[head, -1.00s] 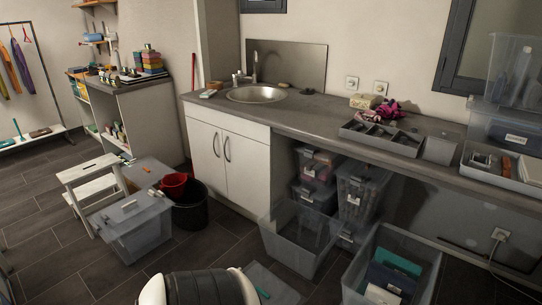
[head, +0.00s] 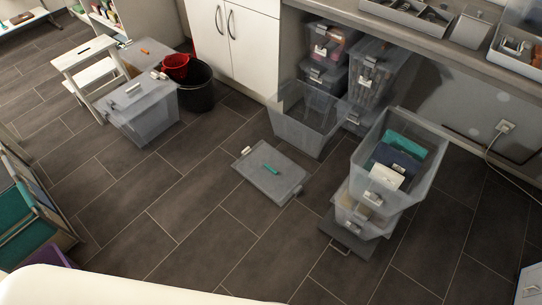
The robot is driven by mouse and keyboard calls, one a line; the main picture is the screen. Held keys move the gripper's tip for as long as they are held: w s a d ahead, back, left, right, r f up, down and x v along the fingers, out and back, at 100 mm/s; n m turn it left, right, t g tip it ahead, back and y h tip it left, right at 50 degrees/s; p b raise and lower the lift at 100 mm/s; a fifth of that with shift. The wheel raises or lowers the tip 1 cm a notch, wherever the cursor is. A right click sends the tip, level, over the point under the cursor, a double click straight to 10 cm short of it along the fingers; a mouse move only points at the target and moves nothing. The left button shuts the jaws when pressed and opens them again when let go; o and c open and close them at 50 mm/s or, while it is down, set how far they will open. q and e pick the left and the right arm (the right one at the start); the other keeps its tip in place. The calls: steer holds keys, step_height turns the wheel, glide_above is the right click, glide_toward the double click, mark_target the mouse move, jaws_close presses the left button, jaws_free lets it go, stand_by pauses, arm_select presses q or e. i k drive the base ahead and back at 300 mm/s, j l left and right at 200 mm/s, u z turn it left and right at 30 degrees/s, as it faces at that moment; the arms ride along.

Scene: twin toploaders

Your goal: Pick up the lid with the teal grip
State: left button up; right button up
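The lid with the teal grip (head: 258,182) lies flat on the dark tiled floor near the middle of the head view. It is a grey rectangle with a teal bar-shaped grip (head: 271,169) on top and a pale clip at its upper left edge. Nothing rests on it, and it lies apart from the bins around it. Neither of my grippers shows in the head view.
An open clear bin (head: 306,124) stands just behind the lid. Stacked bins (head: 417,176) holding teal, dark and white items stand to the right. A lidded bin (head: 143,110), a black bucket (head: 197,94) and a white step stool (head: 86,72) stand left. Floor in front is clear.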

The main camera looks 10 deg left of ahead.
mark_target(272, 172)
steer(key=u, duration=0.25)
steer(key=z, duration=1.1)
steer(key=u, duration=1.1)
steer(key=i+j+z, duration=0.1)
steer(key=z, duration=0.35)
steer(key=i+j+z, duration=0.25)
steer(key=z, duration=0.2)
steer(key=i+j, duration=0.2)
steer(key=i+j+z, duration=0.1)
steer(key=i+j, duration=0.15)
steer(key=j, duration=0.2)
steer(key=i+j, duration=0.2)
steer(key=j, duration=0.15)
steer(key=i+j+z, duration=0.15)
steer(key=i+j, duration=0.2)
steer(key=j, duration=0.35)
